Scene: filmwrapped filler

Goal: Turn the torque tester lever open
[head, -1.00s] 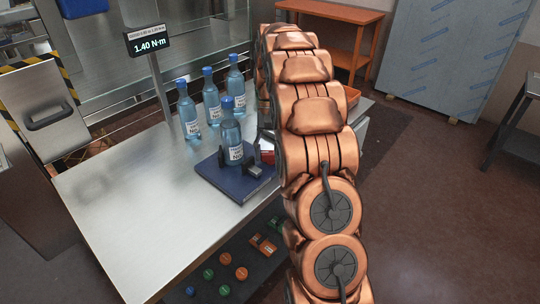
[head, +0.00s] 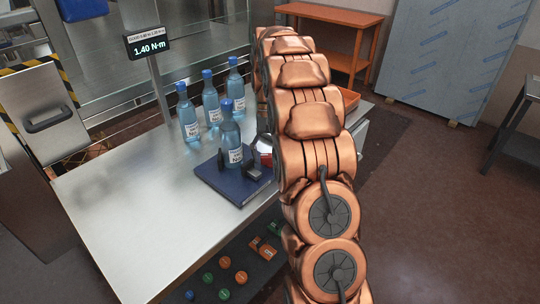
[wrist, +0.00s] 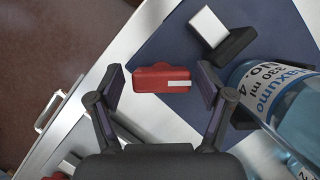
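The torque tester has a dark blue base plate (head: 215,181) on the steel table, with a blue-capped bottle (head: 231,137) upright on it between dark jaws. In the wrist view, the red lever handle (wrist: 150,80) with a white strip lies in front of the plate (wrist: 175,45). My gripper (wrist: 161,86) is open, one finger on each side of the red handle, with gaps showing on both sides. Contact with it cannot be seen. The bottle (wrist: 285,95) is close to the right finger. In the head view my arm hides the gripper and most of the lever.
Several more bottles (head: 188,115) stand behind the tester. A display (head: 147,44) on a post reads 1.40 N·m. Coloured caps (head: 225,262) lie on the shelf below. The table's left side (head: 120,200) is clear. An orange bench (head: 330,12) stands behind.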

